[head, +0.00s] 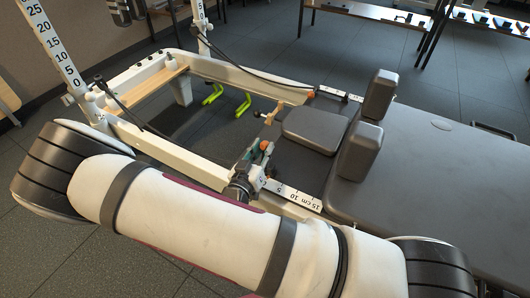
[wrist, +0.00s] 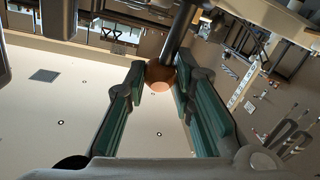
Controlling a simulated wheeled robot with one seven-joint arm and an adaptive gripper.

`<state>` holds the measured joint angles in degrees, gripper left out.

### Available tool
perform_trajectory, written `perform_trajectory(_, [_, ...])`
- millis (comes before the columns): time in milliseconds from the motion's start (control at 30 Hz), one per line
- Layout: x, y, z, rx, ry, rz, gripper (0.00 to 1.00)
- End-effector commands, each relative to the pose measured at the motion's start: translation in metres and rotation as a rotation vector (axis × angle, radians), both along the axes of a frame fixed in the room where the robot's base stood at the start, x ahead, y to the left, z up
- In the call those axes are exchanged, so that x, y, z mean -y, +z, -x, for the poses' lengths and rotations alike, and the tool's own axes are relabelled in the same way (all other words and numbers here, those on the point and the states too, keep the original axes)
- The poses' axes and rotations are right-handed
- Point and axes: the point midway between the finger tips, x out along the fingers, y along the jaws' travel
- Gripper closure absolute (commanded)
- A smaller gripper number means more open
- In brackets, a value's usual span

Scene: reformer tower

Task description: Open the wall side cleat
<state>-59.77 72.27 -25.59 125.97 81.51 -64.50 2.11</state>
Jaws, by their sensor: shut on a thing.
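My gripper (head: 258,160) is over the near white rail of the reformer frame, beside the ruler strip. An orange part shows at its fingertips in the head view (head: 265,146). In the wrist view the two green-padded fingers (wrist: 158,88) have a round orange-brown knob (wrist: 160,76) between their tips, at the end of a dark rod (wrist: 178,35). My gripper is shut on this knob. The cleat body under it is hidden by my gripper, so its position cannot be told. Another orange knob (head: 311,95) sits on the far rail, apart from my gripper.
The grey carriage (head: 440,160) with two shoulder rests (head: 360,150) and a headrest (head: 315,127) lies right of my gripper. Two towers with number scales (head: 53,45) rise at left. Black cords (head: 140,122) run from them. Green hooks (head: 242,105) hang inside the frame.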

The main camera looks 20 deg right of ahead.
Motion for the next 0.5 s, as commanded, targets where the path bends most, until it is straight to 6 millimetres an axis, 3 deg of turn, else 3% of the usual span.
perform_trajectory(500, [-0.0043,-0.0008,0.0046,0.060,0.000,0.062,1.00])
